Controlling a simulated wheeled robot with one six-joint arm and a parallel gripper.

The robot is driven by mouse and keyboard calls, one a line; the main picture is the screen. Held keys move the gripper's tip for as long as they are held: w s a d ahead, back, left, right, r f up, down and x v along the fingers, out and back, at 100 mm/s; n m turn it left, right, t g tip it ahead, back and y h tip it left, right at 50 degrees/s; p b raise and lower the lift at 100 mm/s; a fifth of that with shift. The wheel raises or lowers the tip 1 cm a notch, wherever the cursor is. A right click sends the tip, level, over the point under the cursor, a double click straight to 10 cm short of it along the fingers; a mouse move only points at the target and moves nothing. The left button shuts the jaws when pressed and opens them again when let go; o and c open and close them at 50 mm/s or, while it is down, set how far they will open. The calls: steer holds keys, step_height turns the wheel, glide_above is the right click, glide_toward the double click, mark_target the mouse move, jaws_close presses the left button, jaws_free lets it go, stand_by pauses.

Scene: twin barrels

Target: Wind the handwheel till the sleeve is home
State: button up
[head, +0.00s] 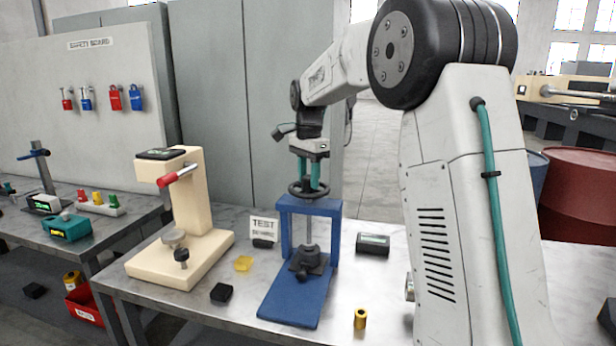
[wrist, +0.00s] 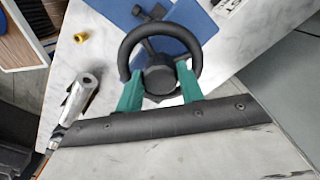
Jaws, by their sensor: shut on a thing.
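The black handwheel (head: 294,191) sits on top of the blue press frame (head: 332,209), above a grey vertical screw. It also shows in the wrist view (wrist: 126,47). My gripper (head: 309,187) points down from above; its teal fingers (wrist: 159,88) are shut on the handwheel, one on each side of the hub. Under the screw, a dark block (head: 309,263) rests on the blue base. A small brass-coloured cylinder (head: 361,319) stands on the table right of the base. I cannot tell whether it or a part in the press is the sleeve.
A cream press (head: 194,210) with a red handle stands to the left on the metal table. A white TEST sign (head: 264,228), a yellow piece (head: 243,263) and a black block (head: 221,292) lie between the presses.

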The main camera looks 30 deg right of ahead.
mark_target(309, 177)
steer(key=shift+r+m, duration=0.1)
steer(key=shift+m, duration=0.3)
steer(key=o, duration=1)
step_height(309, 177, up, 8)
steer(key=shift+f, duration=0.15)
